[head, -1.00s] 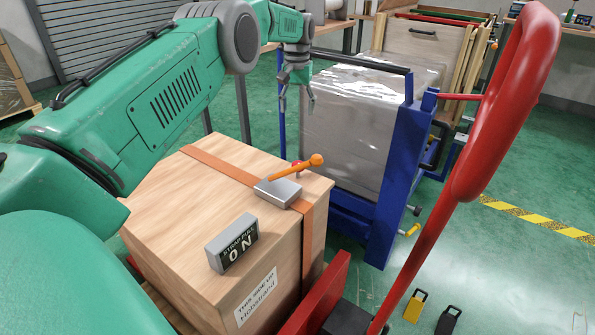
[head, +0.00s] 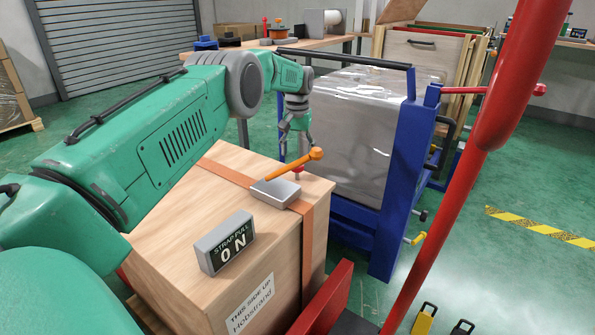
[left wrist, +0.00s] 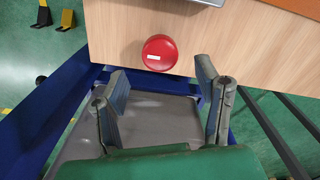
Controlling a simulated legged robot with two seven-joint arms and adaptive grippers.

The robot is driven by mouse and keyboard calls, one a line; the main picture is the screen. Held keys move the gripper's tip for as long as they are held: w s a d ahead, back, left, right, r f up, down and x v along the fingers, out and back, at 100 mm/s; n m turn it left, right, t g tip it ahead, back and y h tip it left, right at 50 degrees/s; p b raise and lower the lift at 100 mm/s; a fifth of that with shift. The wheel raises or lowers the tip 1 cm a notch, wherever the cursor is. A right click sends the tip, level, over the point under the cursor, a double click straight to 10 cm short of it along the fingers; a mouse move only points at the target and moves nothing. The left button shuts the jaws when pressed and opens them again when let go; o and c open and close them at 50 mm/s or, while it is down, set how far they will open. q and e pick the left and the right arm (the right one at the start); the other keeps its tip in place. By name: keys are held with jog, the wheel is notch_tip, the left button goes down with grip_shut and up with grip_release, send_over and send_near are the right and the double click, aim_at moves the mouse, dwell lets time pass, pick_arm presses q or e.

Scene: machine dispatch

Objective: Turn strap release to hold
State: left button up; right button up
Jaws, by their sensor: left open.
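A wooden crate (head: 170,235) with an orange strap stands in front of me. On its top sits a grey block (head: 275,193) with an orange lever (head: 295,165) slanting up to the right, ending in a round knob. A red round knob (head: 298,170) is behind the lever; it also shows in the left wrist view (left wrist: 159,53), near the crate's edge. My right gripper is not in view.
A blue-framed cart (head: 393,190) with a grey wrapped load (head: 345,135) stands just beyond the crate. A red rail (head: 455,190) rises at the right. A bench (head: 310,42) stands at the back. Green floor is clear at the far right.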

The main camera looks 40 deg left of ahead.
aim_at(297, 171)
pick_arm(q)
jog(key=shift+f+b, duration=0.6)
jog(key=shift+f, duration=1.8)
jog(key=c, duration=1.2)
jog(key=shift+o, duration=0.2)
